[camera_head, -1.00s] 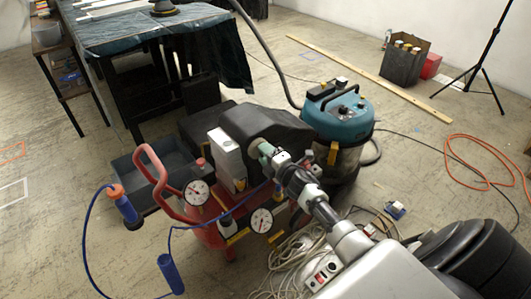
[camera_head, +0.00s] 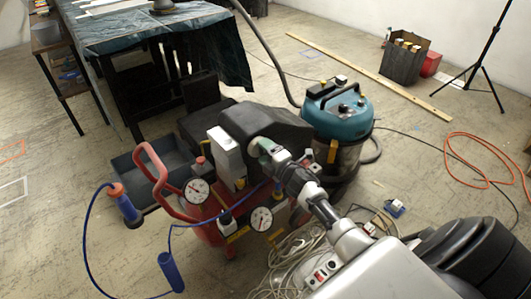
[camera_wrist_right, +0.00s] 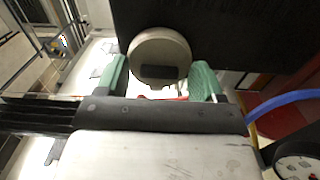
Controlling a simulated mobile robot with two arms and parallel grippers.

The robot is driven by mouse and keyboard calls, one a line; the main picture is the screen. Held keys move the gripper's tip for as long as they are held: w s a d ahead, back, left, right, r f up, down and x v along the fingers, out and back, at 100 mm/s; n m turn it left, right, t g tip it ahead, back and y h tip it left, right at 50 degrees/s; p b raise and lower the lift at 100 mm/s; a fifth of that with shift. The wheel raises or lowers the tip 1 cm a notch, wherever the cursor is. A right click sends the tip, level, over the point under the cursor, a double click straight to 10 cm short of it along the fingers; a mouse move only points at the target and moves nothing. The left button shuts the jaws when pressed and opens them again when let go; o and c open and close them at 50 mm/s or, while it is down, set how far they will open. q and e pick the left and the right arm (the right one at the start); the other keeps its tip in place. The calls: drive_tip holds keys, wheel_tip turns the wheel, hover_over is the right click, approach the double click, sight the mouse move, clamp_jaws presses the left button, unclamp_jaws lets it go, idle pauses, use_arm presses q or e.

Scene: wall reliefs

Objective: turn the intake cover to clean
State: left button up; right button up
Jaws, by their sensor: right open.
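The compressor's black housing (camera_head: 275,128) stands in the middle of the head view. The intake cover (camera_wrist_right: 160,52) shows in the right wrist view as a round, grey-beige knob with a dark rectangular mark, set against the black housing. My right gripper (camera_wrist_right: 160,82) is open, with its green fingertips to either side of the cover's lower part. I cannot tell whether they touch it. In the head view my right gripper (camera_head: 268,152) is close to the housing's side and largely hides the cover. My left gripper is not in view.
Gauges (camera_head: 261,219) and a red handle (camera_head: 158,182) stand close to my right gripper. A blue vacuum (camera_head: 338,115) stands behind it. A blue hose and coiled cables lie around. A cloth-covered table (camera_head: 150,35) is at the back left.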

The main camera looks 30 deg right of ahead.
drive_tip(key=shift+s, duration=0.1)
drive_tip(key=shift+s, duration=0.25)
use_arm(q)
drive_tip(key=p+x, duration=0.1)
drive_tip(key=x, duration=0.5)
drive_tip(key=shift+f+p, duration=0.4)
use_arm(e)
drive_tip(key=s, duration=1)
drive_tip(key=shift+d, duration=0.4)
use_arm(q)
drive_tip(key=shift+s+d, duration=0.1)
